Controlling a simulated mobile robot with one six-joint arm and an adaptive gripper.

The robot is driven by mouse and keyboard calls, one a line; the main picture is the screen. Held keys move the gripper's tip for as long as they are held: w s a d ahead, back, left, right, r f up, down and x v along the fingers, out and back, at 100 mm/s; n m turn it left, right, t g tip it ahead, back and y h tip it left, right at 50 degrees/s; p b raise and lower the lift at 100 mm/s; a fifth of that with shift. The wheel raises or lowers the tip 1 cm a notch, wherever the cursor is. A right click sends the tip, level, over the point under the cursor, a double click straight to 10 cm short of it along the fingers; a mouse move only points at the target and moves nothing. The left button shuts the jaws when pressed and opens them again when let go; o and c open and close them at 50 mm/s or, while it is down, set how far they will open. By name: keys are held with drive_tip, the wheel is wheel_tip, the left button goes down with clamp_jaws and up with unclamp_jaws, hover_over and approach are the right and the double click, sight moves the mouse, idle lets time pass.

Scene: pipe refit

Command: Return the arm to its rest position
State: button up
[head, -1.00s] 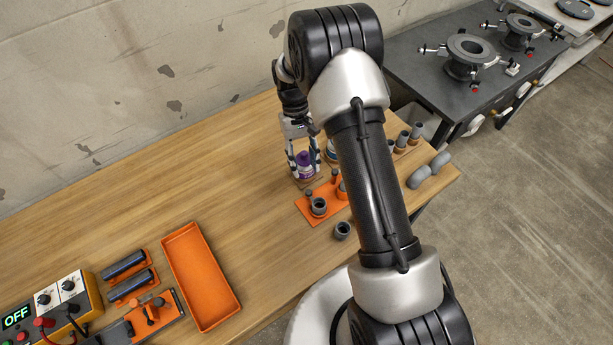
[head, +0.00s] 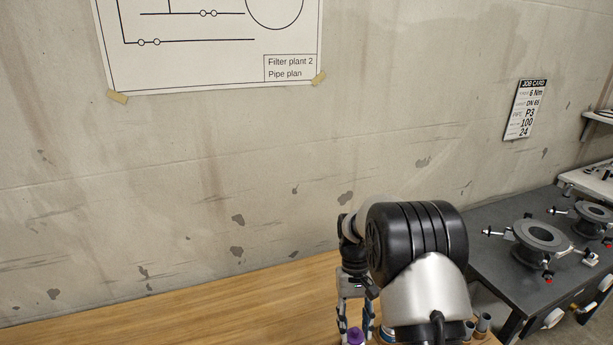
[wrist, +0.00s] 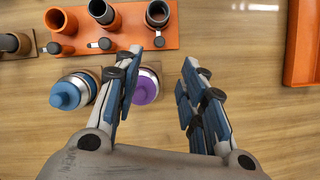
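My gripper (wrist: 163,57) is open, with its two fingers apart and bare wood between the tips in the wrist view. A bottle with a purple cap (wrist: 147,86) stands beside the left finger, partly hidden by it; nothing is clamped. In the head view my gripper (head: 355,318) points down at the bench near the bottom edge, with the purple cap (head: 355,337) low between the fingers. My arm is bent and reaches out over the bench (head: 230,315).
A blue-capped bottle (wrist: 66,95) stands left of my gripper in the wrist view. An orange holder (wrist: 125,22) with grey pipe sockets lies ahead, and an orange tray (wrist: 303,45) is at the right. A dark table with flanged fittings (head: 540,238) stands right; the wall is behind.

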drive_tip(key=s+r+t, duration=0.2)
drive_tip(key=s+r, duration=0.3)
drive_tip(key=r, duration=0.5)
drive_tip(key=s+r+t, duration=0.2)
drive_tip(key=s+r, duration=0.2)
drive_tip(key=r, duration=0.6)
drive_tip(key=s+r+t, duration=0.2)
drive_tip(key=s, duration=0.6)
drive_tip(key=s+r+t, duration=0.2)
drive_tip(key=s+t, duration=0.1)
drive_tip(key=s, duration=0.6)
drive_tip(key=shift+s+a, duration=0.15)
drive_tip(key=shift+s, duration=0.05)
